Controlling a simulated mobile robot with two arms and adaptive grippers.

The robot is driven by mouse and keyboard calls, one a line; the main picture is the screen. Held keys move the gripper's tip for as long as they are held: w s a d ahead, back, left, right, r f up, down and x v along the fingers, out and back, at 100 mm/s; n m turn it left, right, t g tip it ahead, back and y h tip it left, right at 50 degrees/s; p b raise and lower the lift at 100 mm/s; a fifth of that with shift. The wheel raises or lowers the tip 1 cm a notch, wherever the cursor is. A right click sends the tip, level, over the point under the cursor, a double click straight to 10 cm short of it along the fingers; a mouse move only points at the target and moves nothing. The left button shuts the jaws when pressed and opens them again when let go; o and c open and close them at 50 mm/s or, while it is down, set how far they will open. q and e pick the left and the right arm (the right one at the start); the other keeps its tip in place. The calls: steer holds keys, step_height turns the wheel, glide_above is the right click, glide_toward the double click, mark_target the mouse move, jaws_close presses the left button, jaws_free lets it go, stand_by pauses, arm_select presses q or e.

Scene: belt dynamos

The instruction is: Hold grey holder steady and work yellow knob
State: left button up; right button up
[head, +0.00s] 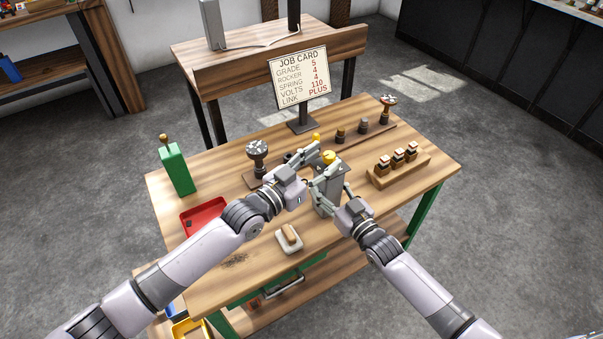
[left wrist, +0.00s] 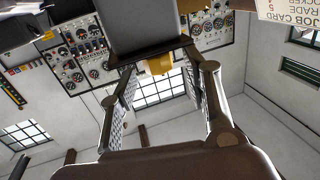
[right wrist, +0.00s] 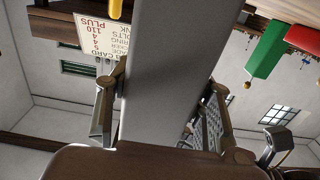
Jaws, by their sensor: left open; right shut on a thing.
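The grey holder (head: 326,203) stands upright near the middle of the bench, with the yellow knob (head: 329,157) on its top. My right gripper (head: 333,186) is shut on the holder, whose grey body (right wrist: 165,75) fills the space between the fingers in the right wrist view. My left gripper (head: 317,164) is open beside the knob, its fingers spread. In the left wrist view the yellow knob (left wrist: 158,65) shows between the fingers, beyond a grey body (left wrist: 140,28). Whether the left fingers touch the knob cannot be told.
A job card (head: 298,77) stands behind. A green box (head: 175,169) and red tray (head: 203,216) are at left; a wooden block with several small parts (head: 399,165) is at right. A small dish (head: 289,240) lies in front. A dark round-topped piece (head: 257,150) stands near my left gripper.

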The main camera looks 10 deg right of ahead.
arm_select(q)
steer(key=v, duration=0.9)
arm_select(e)
steer(key=shift+f, duration=0.1)
arm_select(q)
steer(key=shift+d, duration=0.1)
arm_select(e)
steer(key=o, duration=1.7)
steer(key=shift+s, duration=0.1)
